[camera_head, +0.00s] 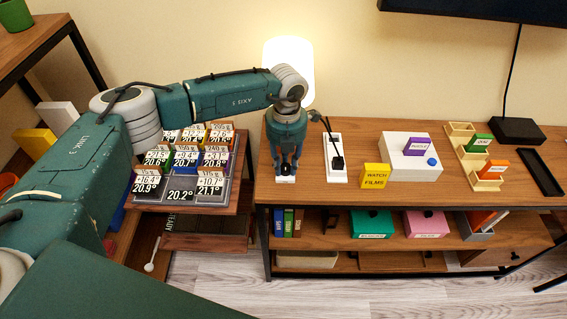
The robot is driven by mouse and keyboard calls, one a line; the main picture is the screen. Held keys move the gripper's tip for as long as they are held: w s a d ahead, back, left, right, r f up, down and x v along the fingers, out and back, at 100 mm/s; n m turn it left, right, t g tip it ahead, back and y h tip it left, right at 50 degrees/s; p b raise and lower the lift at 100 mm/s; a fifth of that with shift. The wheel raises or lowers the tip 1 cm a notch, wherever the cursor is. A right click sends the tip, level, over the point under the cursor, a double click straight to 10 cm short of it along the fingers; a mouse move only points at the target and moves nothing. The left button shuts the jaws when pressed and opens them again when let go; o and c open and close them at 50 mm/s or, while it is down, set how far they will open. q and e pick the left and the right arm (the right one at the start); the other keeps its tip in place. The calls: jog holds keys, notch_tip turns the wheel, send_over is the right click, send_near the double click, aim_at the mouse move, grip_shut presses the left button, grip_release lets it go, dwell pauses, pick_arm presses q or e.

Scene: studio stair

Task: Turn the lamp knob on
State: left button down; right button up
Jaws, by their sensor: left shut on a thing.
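The lamp (303,50) has a white cylindrical shade and stands against the wall at the back. It glows and lights the wall around it. My left arm hides its lower part. My left gripper (286,172) points down at the left front of the wooden cabinet top. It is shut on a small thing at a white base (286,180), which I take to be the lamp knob. The fingers hide most of the knob, so I cannot tell how it is turned. My right gripper is not in view.
On the cabinet top (350,196), a white tray (337,175) with a black item stands just right of the gripper. Further right are a yellow "Watch Films" card (375,176), a white box (402,168) and wooden card holders (460,129). A rack of labelled tiles (225,195) stands left.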

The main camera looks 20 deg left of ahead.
aim_at(283, 167)
pick_arm(q)
jog(key=c, duration=1.4)
grip_release()
jog(key=shift+s+a, duration=0.15)
jog(key=shift+a, duration=0.05)
jog(key=shift+d+r, duration=0.1)
jog(key=shift+r, duration=0.1)
notch_tip(283, 167, up, 12)
jog(key=shift+f, duration=0.15)
